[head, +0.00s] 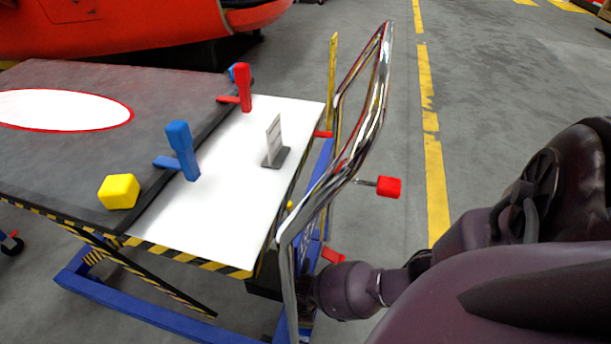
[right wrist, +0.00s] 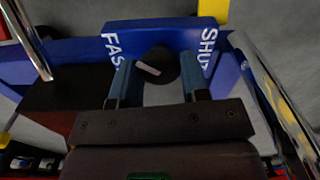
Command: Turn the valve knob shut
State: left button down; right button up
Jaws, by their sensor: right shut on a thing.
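The valve knob (right wrist: 172,64) is black and round with a light grey bar on its face. It sits on a blue panel (right wrist: 158,32) lettered "SHUT" at the right and "FAS", partly covered, at the left. The bar is off-centre towards the "FAS" side and slopes slightly down to the right. My right gripper (right wrist: 158,77) has its two blue fingers on either side of the knob and is shut on it. In the head view my right wrist (head: 348,290) reaches low behind the cart's chrome rail; knob and fingers are hidden there. My left gripper is not in view.
The chrome rail (head: 375,95) stands close to my right arm; chrome bars also flank the panel in the wrist view (right wrist: 262,75). A red-tipped lever (head: 388,187) sticks out beside it.

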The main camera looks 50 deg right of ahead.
jog(key=shift+s+n, duration=0.1)
jog(key=shift+n, duration=0.6)
jog(key=o, duration=0.9)
